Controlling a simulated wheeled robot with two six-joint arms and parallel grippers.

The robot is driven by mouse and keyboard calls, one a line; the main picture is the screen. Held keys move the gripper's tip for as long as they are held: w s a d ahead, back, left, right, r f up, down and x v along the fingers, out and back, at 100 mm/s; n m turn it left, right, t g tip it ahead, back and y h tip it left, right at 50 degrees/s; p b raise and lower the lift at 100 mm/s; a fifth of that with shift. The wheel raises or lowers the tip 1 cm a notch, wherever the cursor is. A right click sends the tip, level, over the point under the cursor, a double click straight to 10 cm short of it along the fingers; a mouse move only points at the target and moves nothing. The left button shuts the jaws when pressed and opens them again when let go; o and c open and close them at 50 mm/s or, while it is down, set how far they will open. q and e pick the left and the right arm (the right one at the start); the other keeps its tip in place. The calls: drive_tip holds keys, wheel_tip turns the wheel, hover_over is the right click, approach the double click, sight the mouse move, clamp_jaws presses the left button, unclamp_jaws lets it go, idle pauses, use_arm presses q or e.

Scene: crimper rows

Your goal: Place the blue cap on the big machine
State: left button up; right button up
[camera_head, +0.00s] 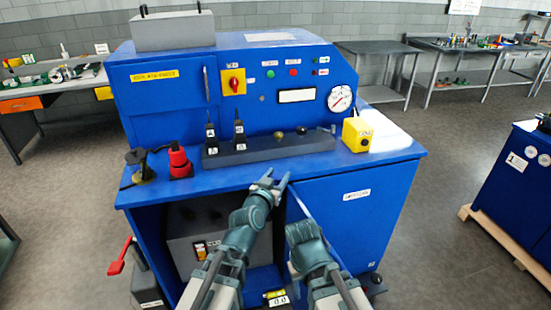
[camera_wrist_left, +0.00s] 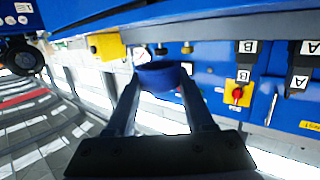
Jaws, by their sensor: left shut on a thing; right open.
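The big machine (camera_head: 340,205) is a large blue cabinet with a control panel and a front ledge. My left gripper (camera_head: 270,180) is at the front edge of the ledge, left of the cabinet door. In the left wrist view, my left gripper (camera_wrist_left: 160,90) is shut on the round blue cap (camera_wrist_left: 162,77), held between its fingertips. In the head view the cap is hard to tell from the blue machine behind it. My right gripper (camera_head: 303,235) is lower, in front of the door, open, with its fingertips mostly hidden.
On the ledge stand a dark block (camera_head: 270,149) with black labelled levers, a red connector (camera_head: 180,163) at the left and a yellow box (camera_head: 357,134) at the right. The ledge front is mostly clear. An open compartment (camera_head: 200,235) lies below.

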use_arm(q)
drive_tip(key=b, duration=0.1)
hover_over(288, 166)
drive_tip(key=shift+s+a+f, duration=0.1)
drive_tip(key=shift+s+f, duration=0.2)
drive_tip(key=shift+f, duration=0.4)
drive_tip(key=f+b, duration=0.1)
drive_tip(key=b, duration=0.1)
drive_tip(key=f+b, duration=0.2)
drive_tip(key=shift+w+f, duration=0.2)
drive_tip(key=shift+f, duration=0.1)
drive_tip(key=shift+f, duration=0.2)
drive_tip(key=o, duration=1.3)
drive_tip(key=shift+r, duration=0.1)
drive_tip(key=shift+r, duration=0.1)
